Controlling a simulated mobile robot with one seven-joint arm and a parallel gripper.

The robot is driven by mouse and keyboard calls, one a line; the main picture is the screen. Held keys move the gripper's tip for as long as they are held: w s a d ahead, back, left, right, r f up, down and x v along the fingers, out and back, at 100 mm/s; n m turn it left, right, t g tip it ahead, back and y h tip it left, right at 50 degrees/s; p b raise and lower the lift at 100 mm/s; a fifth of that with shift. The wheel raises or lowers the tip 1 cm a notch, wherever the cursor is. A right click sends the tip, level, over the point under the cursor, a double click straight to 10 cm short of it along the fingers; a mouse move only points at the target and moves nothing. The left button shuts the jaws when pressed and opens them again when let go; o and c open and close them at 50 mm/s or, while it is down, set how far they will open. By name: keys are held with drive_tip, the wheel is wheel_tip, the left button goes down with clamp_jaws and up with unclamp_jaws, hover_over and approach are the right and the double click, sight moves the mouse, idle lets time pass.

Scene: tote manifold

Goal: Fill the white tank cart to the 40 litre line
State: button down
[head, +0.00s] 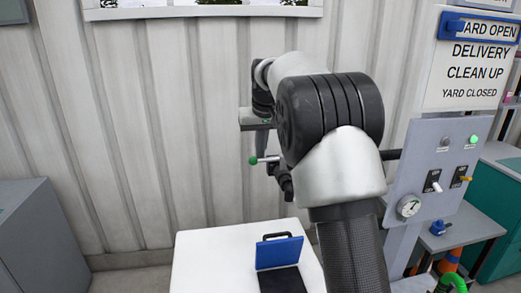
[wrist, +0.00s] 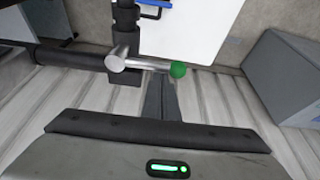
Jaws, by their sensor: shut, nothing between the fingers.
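The white tank cart (head: 215,262) stands at the bottom middle of the head view, with its blue lid (head: 279,252) raised over a dark opening. Its white top also shows in the wrist view (wrist: 205,30). No litre line or water level is visible. A metal valve lever (wrist: 125,62) with a green ball knob (wrist: 178,70) sits on a dark pipe; the knob also shows in the head view (head: 253,160). My gripper (wrist: 155,82) is shut and empty, its fingertips close to the lever beside the knob. I cannot tell whether they touch it.
At right in the head view, a grey panel (head: 425,170) carries a gauge (head: 408,206), two switches and a green lamp (head: 474,140) below a sign board (head: 470,75). A grey cabinet (head: 40,240) stands at left. A corrugated wall is close behind my arm.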

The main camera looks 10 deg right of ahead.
sight(281, 159)
drive_tip(key=shift+s+n, duration=0.3)
drive_tip(key=shift+n, duration=0.2)
drive_tip(key=s+d+n+y+p, duration=0.1)
drive_tip(key=s+n, duration=0.1)
drive_tip(key=n, duration=0.1)
drive_tip(key=s+d+n+g+y+p, duration=0.1)
drive_tip(key=s+n, duration=0.1)
drive_tip(key=n, duration=0.2)
drive_tip(key=s+n+g+y+p, duration=0.1)
drive_tip(key=s+n, duration=0.1)
drive_tip(key=n, duration=0.2)
drive_tip(key=shift+d+r+y+p, duration=0.15)
drive_tip(key=shift+d+y+p, duration=0.15)
drive_tip(key=shift+d+p, duration=0.1)
drive_tip(key=shift+s+d+n+g+p, duration=0.35)
drive_tip(key=shift+d+n+p, duration=0.1)
drive_tip(key=shift+d+n, duration=0.35)
drive_tip(key=shift+s+d+n+g+p, duration=0.25)
drive_tip(key=shift+s+d+n+p, duration=0.15)
drive_tip(key=shift+d+n, duration=0.35)
